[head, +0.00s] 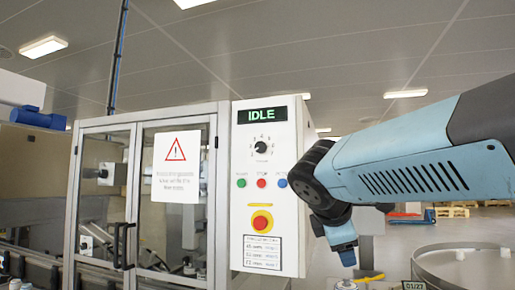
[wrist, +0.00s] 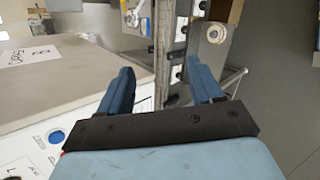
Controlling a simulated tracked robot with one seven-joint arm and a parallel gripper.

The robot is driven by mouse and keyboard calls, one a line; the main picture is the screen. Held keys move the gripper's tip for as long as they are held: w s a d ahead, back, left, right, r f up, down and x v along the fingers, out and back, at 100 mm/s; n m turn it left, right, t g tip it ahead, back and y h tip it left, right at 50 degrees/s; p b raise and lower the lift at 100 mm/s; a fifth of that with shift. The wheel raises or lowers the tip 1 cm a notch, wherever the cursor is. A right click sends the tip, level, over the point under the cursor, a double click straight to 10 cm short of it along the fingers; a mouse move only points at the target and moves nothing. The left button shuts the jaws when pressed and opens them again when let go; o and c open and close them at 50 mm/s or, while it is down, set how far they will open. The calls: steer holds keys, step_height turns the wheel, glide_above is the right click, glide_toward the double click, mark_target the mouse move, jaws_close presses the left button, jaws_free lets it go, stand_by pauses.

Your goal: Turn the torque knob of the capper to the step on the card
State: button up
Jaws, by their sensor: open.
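The torque knob (head: 260,147) is a black round knob with a small dial scale on the white capper panel (head: 292,222), below a green "IDLE" display (head: 262,115). Its exact step is too small to read. The card (head: 262,252) is a small white sheet with printed lines low on the same panel; its text is too blurred to read. My gripper shows in the wrist view (wrist: 163,88), its two blue fingers apart with nothing between them. In the head view it hangs to the right of the panel, pointing down, away from the knob.
Green, red and blue buttons (head: 261,183) sit below the knob, and a red emergency stop (head: 262,221) on yellow is under them. Glass guard doors (head: 175,200) with a warning sign stand left of the panel.

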steer(key=w+a+r+n+t+h, duration=0.1)
steer(key=w+a+r+n+t, duration=0.1)
steer(key=w+a+r+n, duration=0.3)
steer(key=w+a+r+n+t, duration=0.2)
steer(key=a+r+n, duration=0.3)
steer(key=a+r, duration=0.15)
steer(key=n+t, duration=0.5)
steer(key=n, duration=0.3)
glide_toward(259, 146)
steer(key=x, duration=0.9)
steer(key=shift+w+d, duration=0.1)
steer(key=shift+w, duration=0.05)
steer(key=shift+c, duration=0.3)
steer(key=c, duration=0.9)
steer(key=shift+a, duration=0.25)
steer(key=shift+c, duration=0.5)
steer(key=shift+d, duration=0.2)
